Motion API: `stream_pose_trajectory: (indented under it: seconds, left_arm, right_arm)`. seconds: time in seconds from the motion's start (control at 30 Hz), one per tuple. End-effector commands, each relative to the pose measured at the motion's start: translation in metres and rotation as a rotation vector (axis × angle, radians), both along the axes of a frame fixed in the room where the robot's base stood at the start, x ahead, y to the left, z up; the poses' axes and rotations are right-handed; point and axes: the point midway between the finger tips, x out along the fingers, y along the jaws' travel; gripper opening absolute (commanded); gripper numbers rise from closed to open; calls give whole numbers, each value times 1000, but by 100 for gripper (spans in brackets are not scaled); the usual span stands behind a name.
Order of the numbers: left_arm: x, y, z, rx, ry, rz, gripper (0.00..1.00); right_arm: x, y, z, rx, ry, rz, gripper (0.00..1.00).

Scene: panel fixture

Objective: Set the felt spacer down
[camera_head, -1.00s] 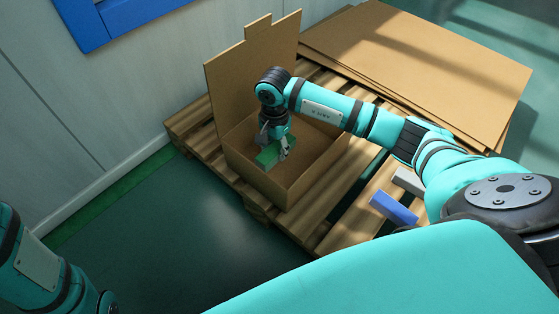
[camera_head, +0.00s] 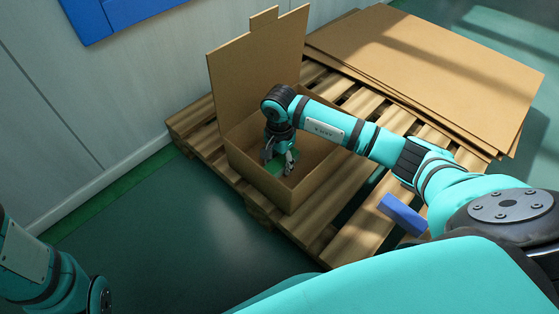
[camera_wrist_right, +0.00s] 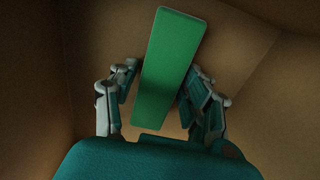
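The felt spacer, a green flat bar (camera_wrist_right: 168,70), sits between the two fingers of my right gripper (camera_wrist_right: 162,85), slanted in the right wrist view. In the head view the spacer (camera_head: 284,164) is low inside the open cardboard box (camera_head: 318,188), with the right gripper (camera_head: 280,158) above and around it. The gripper looks shut on the spacer, though finger contact is dim. I cannot tell whether the spacer touches the box floor. My left arm shows at the lower left of the head view; its gripper is out of view.
The box stands on a wooden pallet (camera_head: 345,240), its tall back flap (camera_head: 255,75) raised. Flat cardboard sheets (camera_head: 430,70) lie at the back right. A blue block (camera_head: 403,214) lies near the pallet's right front, beside my arm. A wall stands to the left.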

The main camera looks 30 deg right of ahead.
Motion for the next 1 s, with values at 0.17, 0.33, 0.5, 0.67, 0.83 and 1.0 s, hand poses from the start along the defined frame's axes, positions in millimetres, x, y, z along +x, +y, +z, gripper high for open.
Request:
stream_pose_trajectory:
  seconds: [0.17, 0.33, 0.5, 0.67, 0.83, 1.0]
  left_arm:
    - [0, 0, 0, 0, -1, 0, 40]
    - [0, 0, 1, 1, -1, 0, 40]
    - [0, 0, 16, 1, 0, 0, 40]
    - [15, 1, 28, -3, 45, -1, 40]
    - [40, 2, 21, -6, 122, -5, 40]
    - [52, 3, 14, -10, 168, -7, 40]
  right_arm:
    - [0, 0, 0, 0, 0, 0, 61]
    - [0, 0, 1, 0, 0, 0, 61]
    - [0, 0, 22, -1, -1, 1, 61]
    - [1, -1, 58, -3, -2, 0, 61]
    - [0, 0, 93, -1, -1, 0, 61]
    - [0, 0, 116, 0, 0, 1, 61]
